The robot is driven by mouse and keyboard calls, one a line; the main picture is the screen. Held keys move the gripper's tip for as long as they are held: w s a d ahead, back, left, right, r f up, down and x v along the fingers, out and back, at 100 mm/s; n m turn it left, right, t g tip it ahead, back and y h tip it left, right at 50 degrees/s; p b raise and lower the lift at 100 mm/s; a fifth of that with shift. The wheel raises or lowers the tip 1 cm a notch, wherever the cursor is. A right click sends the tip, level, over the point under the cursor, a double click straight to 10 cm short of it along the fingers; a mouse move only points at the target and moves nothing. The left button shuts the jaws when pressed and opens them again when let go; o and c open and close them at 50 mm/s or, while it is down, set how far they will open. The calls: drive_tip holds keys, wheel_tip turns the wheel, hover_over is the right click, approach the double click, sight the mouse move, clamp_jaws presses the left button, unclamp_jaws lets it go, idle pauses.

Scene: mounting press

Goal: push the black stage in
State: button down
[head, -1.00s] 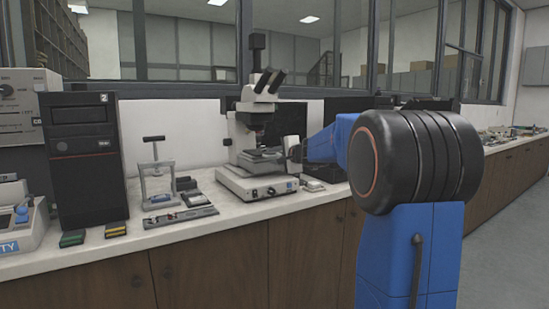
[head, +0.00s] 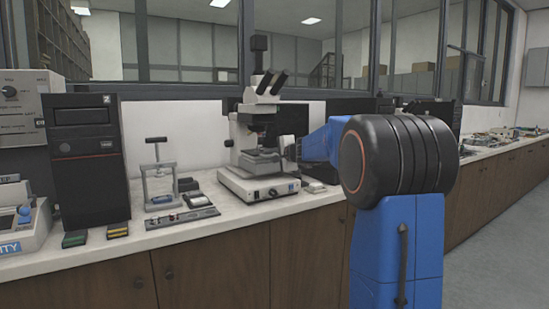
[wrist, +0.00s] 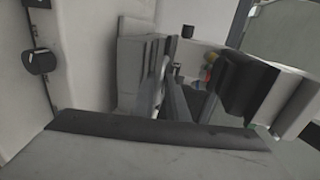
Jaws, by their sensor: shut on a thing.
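The microscope (head: 238,130) stands on the bench in the head view, with eyepieces at the top and a pale base. Its dark grey stage (head: 262,160) sits above the base, below the objectives. My gripper (head: 292,150) is at the stage's right side, small and partly hidden by my blue arm. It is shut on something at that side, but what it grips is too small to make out. The wrist view is close among grey and black parts, with a dark bar (wrist: 155,131) across the lower part. The contact point is unclear there.
A small press frame (head: 158,170) and a grey tray (head: 182,217) stand left of the microscope. A black computer tower (head: 88,150) is farther left. Dark equipment stands behind and right of the microscope. The bench front before the microscope is clear.

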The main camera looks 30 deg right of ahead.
drive_tip(key=c, duration=1.8)
unclamp_jaws()
drive_tip(key=shift+w+f, duration=0.1)
drive_tip(key=shift+f, duration=0.3)
drive_tip(key=shift+c, duration=0.2)
drive_tip(key=shift+r, duration=0.15)
drive_tip(key=shift+r, duration=0.1)
drive_tip(key=v, duration=1.7)
drive_tip(key=shift+s+a, duration=0.1)
drive_tip(key=shift+s, duration=0.15)
